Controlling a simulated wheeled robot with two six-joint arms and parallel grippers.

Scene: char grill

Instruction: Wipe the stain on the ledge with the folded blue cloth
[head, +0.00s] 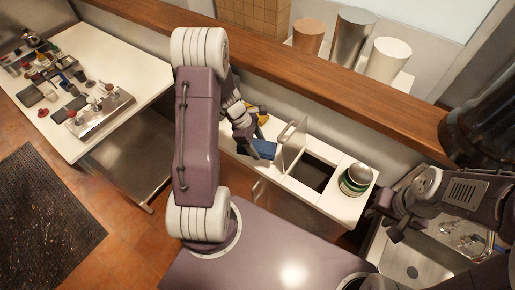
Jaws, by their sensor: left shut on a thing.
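The folded blue cloth (263,149) is in my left gripper (252,138), which is shut on it above the white counter. The cloth is left of a raised white lid or panel. A long brown wooden ledge (300,82) runs behind the counter, and the gripper is on the near side of it. I cannot make out a stain; my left arm hides part of the ledge. My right gripper (384,222) is at the right near the sink, with its fingers apart and empty.
The white counter (340,204) has an open dark bin (308,172) beside the raised panel (292,146). A green-labelled jar (355,180) stands at its right end. A sink (405,262) is at the right. Tall canisters (348,38) stand beyond the ledge. A cluttered white table (130,62) is at left.

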